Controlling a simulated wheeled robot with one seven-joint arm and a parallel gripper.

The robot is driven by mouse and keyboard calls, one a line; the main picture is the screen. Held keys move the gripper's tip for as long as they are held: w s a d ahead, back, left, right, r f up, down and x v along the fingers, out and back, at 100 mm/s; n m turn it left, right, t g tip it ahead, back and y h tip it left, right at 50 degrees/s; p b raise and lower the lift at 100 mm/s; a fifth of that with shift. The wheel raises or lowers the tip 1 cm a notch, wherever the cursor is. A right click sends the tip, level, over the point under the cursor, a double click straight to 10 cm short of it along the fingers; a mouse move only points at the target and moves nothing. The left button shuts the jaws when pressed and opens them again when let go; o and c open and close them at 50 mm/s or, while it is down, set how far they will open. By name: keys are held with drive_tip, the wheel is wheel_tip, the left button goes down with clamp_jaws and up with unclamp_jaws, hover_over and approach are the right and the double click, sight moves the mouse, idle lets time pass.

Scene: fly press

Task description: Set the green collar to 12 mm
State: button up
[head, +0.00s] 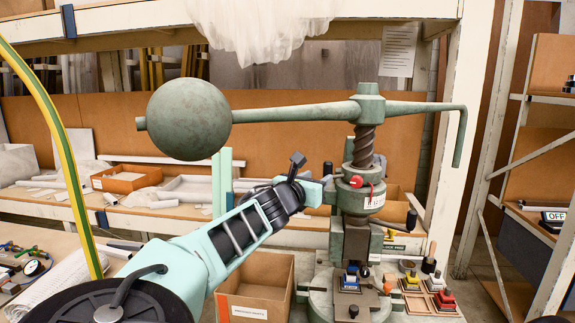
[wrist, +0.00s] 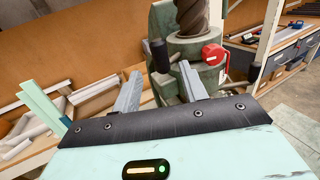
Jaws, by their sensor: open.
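The green collar (head: 352,188) sits around the dark screw of the fly press, below the heavy arm. It carries a red piece (head: 376,183) and a white label, whose writing is too small to read. In the wrist view the collar (wrist: 192,46) is just beyond my fingers, with the red piece (wrist: 213,55) to its right. A short black handle (wrist: 160,56) stands at its left side. My gripper (wrist: 160,70) is open, and the handle appears between the fingertips. Contact cannot be told. In the head view my gripper (head: 318,190) is at the collar's left.
The press's ball weight (head: 188,118) and long bar hang above my arm. An open cardboard box (head: 257,286) stands below my gripper. Small colored blocks (head: 350,278) are on the press base. Shelving (head: 545,150) stands at right. A yellow-green hose (head: 60,140) crosses the left.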

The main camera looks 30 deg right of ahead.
sight(326, 171)
drive_tip(key=p+x, duration=0.2)
drive_tip(key=x, duration=0.4)
drive_tip(key=shift+d+r, duration=0.1)
drive_tip(key=shift+r, duration=0.05)
drive_tip(key=shift+w+d, duration=0.4)
drive_tip(key=shift+d, duration=0.2)
drive_tip(key=shift+c, duration=0.3)
clamp_jaws()
